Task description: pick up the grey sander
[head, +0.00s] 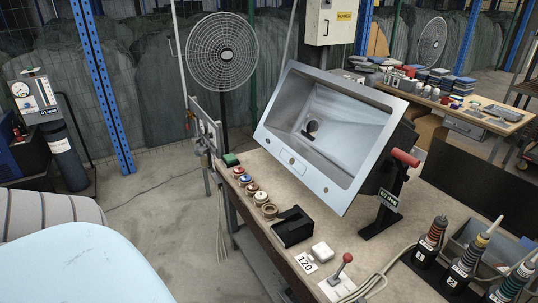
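I cannot clearly make out a grey sander. Several upright hand tools stand in black holders at the right end of the bench: one with orange-red bands (432,236), one with a yellow band (471,256) and one with a teal band (514,284), cut by the right edge. I cannot tell whether one of them is the sander. Neither of my grippers is in view.
A steel sink (325,130) is tilted on a stand on the bench (248,165). An empty-looking black holder (293,227), several small discs (261,198), a white block (322,252) and a red-knobbed lever (342,267) sit in front. A fan (222,52) stands behind.

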